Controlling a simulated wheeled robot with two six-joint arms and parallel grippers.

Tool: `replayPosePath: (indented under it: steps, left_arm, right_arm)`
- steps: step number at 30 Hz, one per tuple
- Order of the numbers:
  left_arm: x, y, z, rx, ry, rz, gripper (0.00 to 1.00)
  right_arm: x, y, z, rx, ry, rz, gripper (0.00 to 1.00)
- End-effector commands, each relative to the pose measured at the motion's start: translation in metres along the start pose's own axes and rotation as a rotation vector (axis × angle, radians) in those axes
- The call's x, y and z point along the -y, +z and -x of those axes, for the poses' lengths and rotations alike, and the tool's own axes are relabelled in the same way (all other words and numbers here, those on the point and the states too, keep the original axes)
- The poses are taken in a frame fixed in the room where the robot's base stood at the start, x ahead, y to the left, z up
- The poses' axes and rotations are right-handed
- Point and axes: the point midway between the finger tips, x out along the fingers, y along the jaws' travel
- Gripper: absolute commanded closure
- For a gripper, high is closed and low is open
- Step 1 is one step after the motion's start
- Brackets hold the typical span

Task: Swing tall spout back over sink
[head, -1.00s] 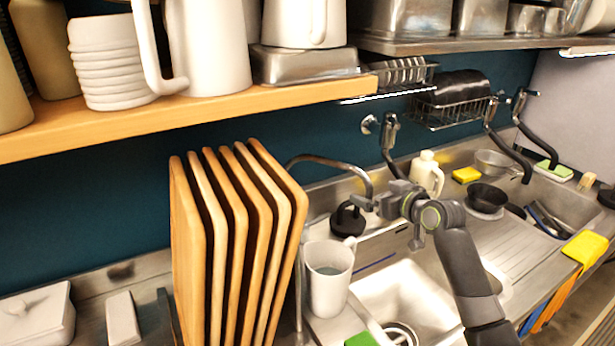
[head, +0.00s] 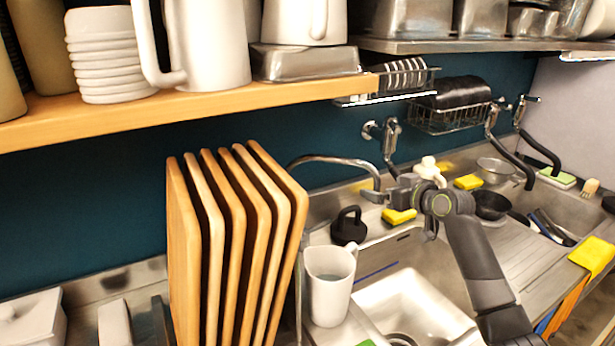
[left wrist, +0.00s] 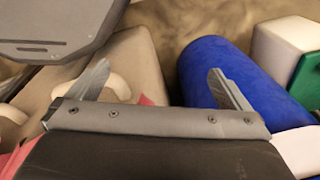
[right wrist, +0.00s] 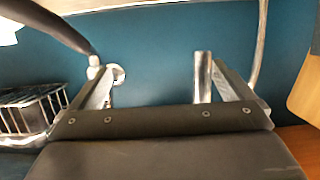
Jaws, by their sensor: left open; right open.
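The tall spout (head: 335,160) is a curved chrome pipe. It arches rightward from behind the wooden boards, over the back of the sink counter. My right gripper (head: 378,196) is at its outer, downturned end. In the right wrist view an upright chrome pipe, probably that spout end (right wrist: 202,75), stands between my open fingers, close to the right one. I cannot tell whether they touch. The sink basin (head: 415,295) lies below and in front. My left gripper (left wrist: 165,90) shows only in the left wrist view, open, above blurred items including a blue cylinder (left wrist: 225,75).
Upright wooden boards (head: 225,240) stand left of the sink. A white mug (head: 328,285) and a black-handled object (head: 348,226) stand near the spout. A wooden shelf (head: 200,108) with pitchers hangs above. A yellow sponge (head: 398,216) lies behind the sink.

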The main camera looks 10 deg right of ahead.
Motion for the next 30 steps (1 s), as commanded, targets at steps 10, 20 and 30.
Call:
replayPosePath:
  steps: [10,20,30]
  left_arm:
    - [-0.002,0.002,-0.015,0.0,0.0,0.0,0.0]
    - [-0.001,0.0,-0.002,0.0,0.0,0.0,0.0]
    - [0.002,-0.003,0.026,0.0,0.0,0.0,0.0]
  right_arm:
    - [-0.011,-0.001,-0.012,0.0,0.001,-0.001,0.0]
    - [-0.016,-0.008,0.001,0.001,0.002,0.0,0.0]
    - [-0.015,-0.007,0.042,0.002,0.001,0.001,0.0]
